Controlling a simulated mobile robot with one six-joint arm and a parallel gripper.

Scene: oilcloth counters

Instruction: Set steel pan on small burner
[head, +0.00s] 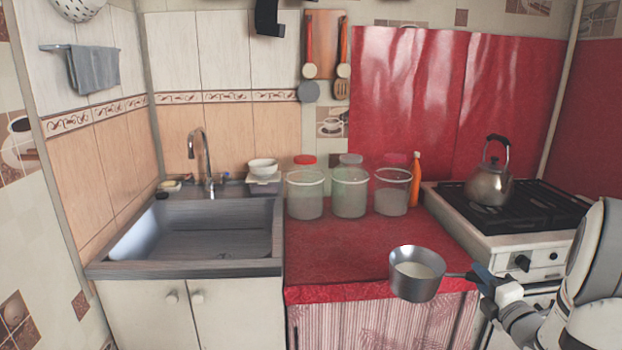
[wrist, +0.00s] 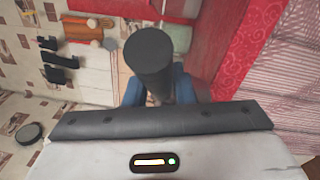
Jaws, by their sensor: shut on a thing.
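The steel pan (head: 417,273) is in the air in front of the red counter's front edge in the head view, roughly level, with its inside visible. Its dark handle points right into my gripper (head: 482,278), which is shut on it. In the wrist view the dark round handle end (wrist: 152,55) stands up between the blue fingers of my gripper (wrist: 153,97). The stove (head: 500,239) is at the right with dark grates on top. A steel kettle (head: 489,183) stands on its back left part. The small burner cannot be told apart under the grates.
Several glass jars (head: 349,192) and an orange bottle (head: 415,180) stand at the back of the red counter (head: 335,252). The counter's front part is clear. A sink (head: 195,235) with a tap is at the left.

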